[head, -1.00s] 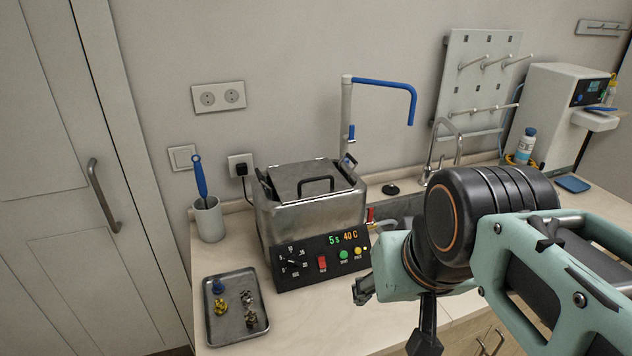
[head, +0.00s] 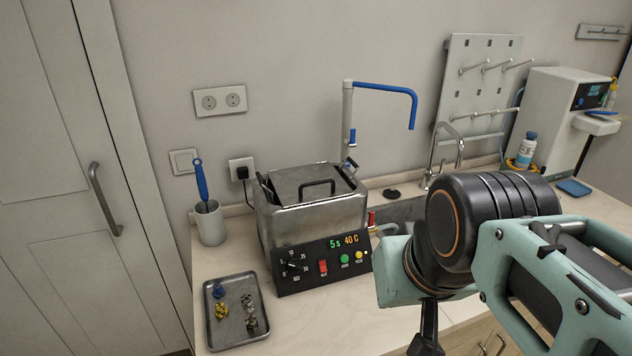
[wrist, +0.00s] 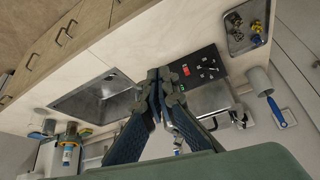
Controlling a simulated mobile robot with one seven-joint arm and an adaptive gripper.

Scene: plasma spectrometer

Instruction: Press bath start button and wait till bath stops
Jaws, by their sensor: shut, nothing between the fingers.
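The bath (head: 312,212) is a steel box with a closed lid and black handle, standing on the counter. Its black front panel (head: 322,263) shows a lit display (head: 344,242) reading "5 s 40 C". In the wrist view my gripper (wrist: 165,75) is shut and empty, near the bath panel (wrist: 198,68). I cannot tell whether it touches the panel.
A metal tray (head: 232,338) with small parts lies left of the bath. A cup with a blue-handled brush (head: 209,225) stands behind it. A sink (wrist: 92,96) with taps is right of the bath. A white instrument (head: 548,110) stands at the far right.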

